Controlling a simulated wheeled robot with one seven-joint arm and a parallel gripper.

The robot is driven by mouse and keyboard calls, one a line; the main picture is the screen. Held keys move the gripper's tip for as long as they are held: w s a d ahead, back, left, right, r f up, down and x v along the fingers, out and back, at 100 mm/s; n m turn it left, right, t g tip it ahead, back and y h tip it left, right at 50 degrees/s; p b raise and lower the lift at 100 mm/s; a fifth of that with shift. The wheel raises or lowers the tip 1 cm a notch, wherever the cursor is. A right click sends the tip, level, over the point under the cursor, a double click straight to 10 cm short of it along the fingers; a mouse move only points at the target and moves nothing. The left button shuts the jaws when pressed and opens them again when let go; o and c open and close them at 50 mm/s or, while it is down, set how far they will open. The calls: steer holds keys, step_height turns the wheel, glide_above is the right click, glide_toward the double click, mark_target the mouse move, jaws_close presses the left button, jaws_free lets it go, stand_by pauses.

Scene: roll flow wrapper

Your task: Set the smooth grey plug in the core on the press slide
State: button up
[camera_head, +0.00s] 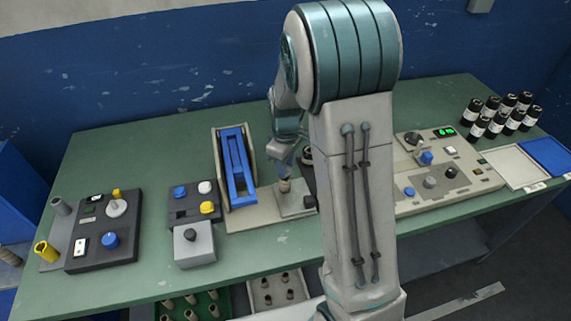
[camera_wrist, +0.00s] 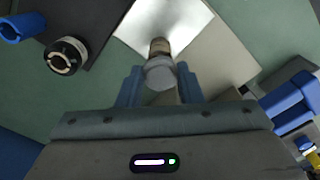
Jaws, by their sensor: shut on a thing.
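My gripper (camera_wrist: 158,82) has its blue fingers shut on the smooth grey plug (camera_wrist: 160,73), seen in the wrist view. The brown core (camera_wrist: 160,46) stands on the shiny plate of the press slide (camera_wrist: 185,22), just beyond the plug and partly covered by it. In the head view my gripper (camera_head: 285,172) is right over the core (camera_head: 284,186) on the slide plate (camera_head: 295,203). The plug is hard to make out there. I cannot tell whether it touches the core or sits in it.
The press with its blue lever (camera_head: 235,170) stands left of the slide. Button boxes (camera_head: 193,203) and a dark panel (camera_head: 105,235) are further left. A control panel (camera_head: 440,172), black bottles (camera_head: 497,112) and trays (camera_head: 514,166) are at the right. A dark ring (camera_wrist: 67,55) lies near the slide.

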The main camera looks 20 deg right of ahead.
steer(key=shift+f, duration=0.15)
stand_by(0.3)
steer(key=shift+f+b, duration=0.35)
steer(key=shift+b, duration=0.1)
steer(key=shift+f, duration=0.1)
stand_by(0.3)
steer(key=o, duration=1.5)
steer(key=shift+r+p, duration=2.6)
steer(key=shift+r, duration=1.45)
